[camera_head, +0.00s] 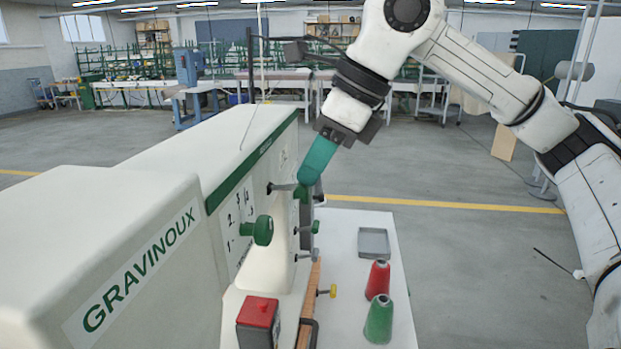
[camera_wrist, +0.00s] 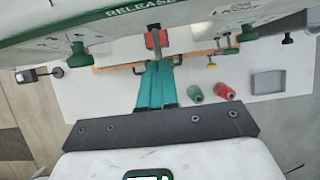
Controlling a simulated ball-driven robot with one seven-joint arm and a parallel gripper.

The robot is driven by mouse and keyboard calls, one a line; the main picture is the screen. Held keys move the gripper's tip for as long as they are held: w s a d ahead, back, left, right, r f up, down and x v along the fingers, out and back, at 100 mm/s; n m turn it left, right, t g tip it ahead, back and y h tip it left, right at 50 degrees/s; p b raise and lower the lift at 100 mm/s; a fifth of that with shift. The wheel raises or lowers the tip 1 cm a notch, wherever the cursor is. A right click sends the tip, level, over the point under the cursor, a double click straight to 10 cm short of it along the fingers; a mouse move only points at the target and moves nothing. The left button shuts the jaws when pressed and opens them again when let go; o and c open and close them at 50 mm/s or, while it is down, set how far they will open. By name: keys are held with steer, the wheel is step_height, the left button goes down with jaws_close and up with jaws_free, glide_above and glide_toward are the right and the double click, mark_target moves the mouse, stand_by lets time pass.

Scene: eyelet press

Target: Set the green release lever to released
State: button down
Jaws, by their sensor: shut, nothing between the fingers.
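The white press (camera_head: 225,165) fills the left of the head view. A grey lever shaft (camera_head: 282,187) sticks out of its front, and its outer end meets my fingertips, where a little green shows behind them. I take it for the release lever; its handle is mostly hidden. My gripper (camera_head: 307,181) has teal fingers, shut and empty, angled down against or very near that end. In the wrist view, my shut fingers (camera_wrist: 156,66) point at a grey bar (camera_wrist: 157,44) below the word RELEASE. I cannot tell whether they touch it.
A red-topped box (camera_head: 258,312), a red cone (camera_head: 377,280), a green cone (camera_head: 379,320) and a grey tray (camera_head: 373,243) are on the white table.

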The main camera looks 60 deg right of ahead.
steer(key=f+t+b, duration=0.1)
steer(key=b, duration=0.2)
steer(key=s+f+t+y+b, duration=0.1)
steer(key=b, duration=0.2)
steer(key=shift+d+f+t+b, duration=0.1)
steer(key=shift+d+t+b, duration=0.1)
steer(key=shift+t+b, duration=0.15)
steer(key=shift+r+p, duration=0.45)
steer(key=shift+r, duration=0.3)
steer(key=shift+r, duration=0.1)
